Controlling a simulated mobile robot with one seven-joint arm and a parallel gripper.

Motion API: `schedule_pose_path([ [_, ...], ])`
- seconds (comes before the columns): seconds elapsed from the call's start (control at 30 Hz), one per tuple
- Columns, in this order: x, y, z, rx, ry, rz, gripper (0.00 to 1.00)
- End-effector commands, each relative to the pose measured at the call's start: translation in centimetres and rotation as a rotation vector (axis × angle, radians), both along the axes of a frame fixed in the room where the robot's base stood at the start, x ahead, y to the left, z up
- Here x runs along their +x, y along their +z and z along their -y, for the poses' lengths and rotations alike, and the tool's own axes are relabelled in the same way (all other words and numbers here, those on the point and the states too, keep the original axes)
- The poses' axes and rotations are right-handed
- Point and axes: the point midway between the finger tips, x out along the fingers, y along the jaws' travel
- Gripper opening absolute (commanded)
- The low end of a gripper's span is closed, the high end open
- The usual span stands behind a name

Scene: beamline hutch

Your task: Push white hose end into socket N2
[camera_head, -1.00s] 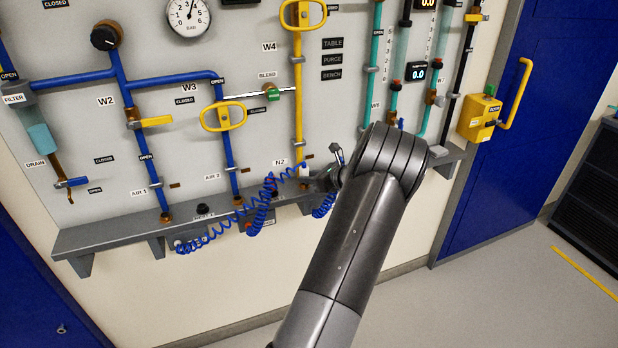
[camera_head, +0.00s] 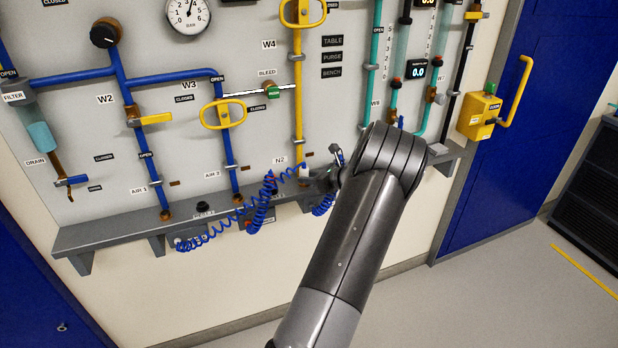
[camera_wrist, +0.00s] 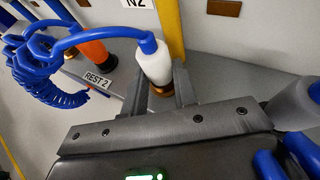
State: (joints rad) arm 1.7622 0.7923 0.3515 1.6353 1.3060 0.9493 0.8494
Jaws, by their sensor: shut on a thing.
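The white hose end (camera_wrist: 153,62) stands nearly upright between the fingers of my gripper (camera_wrist: 158,92) in the wrist view, with a blue coiled hose (camera_wrist: 45,75) leaving its top. My gripper is shut on it. A brass collar (camera_wrist: 162,91) shows right at its lower end, below the yellow pipe marked N2; I cannot tell how deep the end sits in it. In the head view the white hose end (camera_head: 304,172) is small at the foot of the yellow pipe, beside the N2 label (camera_head: 280,160). My gripper (camera_head: 312,183) is partly hidden there.
An orange hose end (camera_wrist: 95,52) stands left of the white one, near a REST 2 label (camera_wrist: 97,79). More blue coils hang along the grey shelf (camera_head: 110,232). Pipes and yellow valve handles (camera_head: 224,115) line the panel.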

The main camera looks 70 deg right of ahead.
Motion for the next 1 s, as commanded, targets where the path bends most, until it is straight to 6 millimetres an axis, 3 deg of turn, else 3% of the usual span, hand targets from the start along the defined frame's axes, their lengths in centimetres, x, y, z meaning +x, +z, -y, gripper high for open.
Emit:
schedule_pose_path([
  [0.03,0.0,0.0,0.0,0.000,0.000,0.000,0.00],
  [0.07,0.0,0.0,0.0,0.000,0.000,0.000,0.29],
  [0.33,0.0,0.0,0.0,0.000,0.000,0.000,0.51],
  [0.67,-0.5,0.2,-0.1,0.000,-0.001,-0.001,0.52],
  [1.0,-6.2,2.4,-1.2,-0.002,-0.002,-0.002,0.52],
])
